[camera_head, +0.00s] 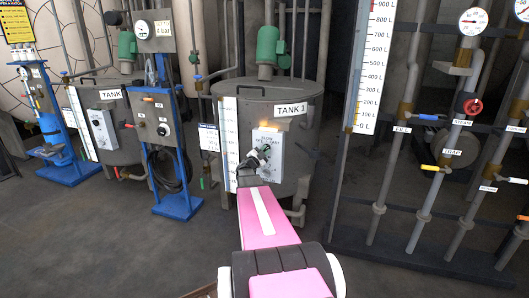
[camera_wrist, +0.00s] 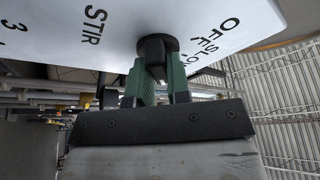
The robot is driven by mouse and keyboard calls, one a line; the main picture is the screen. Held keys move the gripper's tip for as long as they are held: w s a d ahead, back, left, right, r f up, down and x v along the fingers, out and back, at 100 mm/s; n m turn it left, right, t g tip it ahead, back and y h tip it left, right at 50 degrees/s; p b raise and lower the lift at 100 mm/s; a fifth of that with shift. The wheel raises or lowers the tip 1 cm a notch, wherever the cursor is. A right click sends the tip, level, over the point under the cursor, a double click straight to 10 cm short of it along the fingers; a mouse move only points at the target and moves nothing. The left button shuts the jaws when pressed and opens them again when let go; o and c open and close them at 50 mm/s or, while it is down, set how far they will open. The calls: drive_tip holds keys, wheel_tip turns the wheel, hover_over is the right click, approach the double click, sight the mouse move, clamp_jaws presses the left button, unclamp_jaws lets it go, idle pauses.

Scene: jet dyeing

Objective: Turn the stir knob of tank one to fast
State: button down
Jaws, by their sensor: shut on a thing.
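Tank one (camera_head: 232,135) is a grey vessel marked TANK 1 in the middle of the head view. A white control box (camera_head: 268,137) is on its front, with an orange lamp at its top. In the wrist view the white panel (camera_wrist: 190,18) shows the words STIR, OFF and part of SLOW. The black stir knob (camera_wrist: 154,43) stands out from it. My gripper (camera_wrist: 158,77), with green fingers, is shut on the knob, one finger on each side. In the head view my gripper (camera_head: 262,157) hides part of the box. The knob's setting cannot be told.
A blue stand (camera_head: 170,210) with a hose is to the left. Pipes with valves, including a red handwheel (camera_head: 473,105), are at the right. A white level scale (camera_head: 229,145) is beside the box. Grey floor is open at the lower left.

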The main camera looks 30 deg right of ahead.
drive_tip(key=shift+m, duration=0.5)
drive_tip(key=c, duration=1.1)
unclamp_jaws()
drive_tip(key=shift+d, duration=0.1)
drive_tip(key=v, duration=1.1)
drive_tip(key=shift+w+r, duration=0.15)
drive_tip(key=shift+w, duration=0.05)
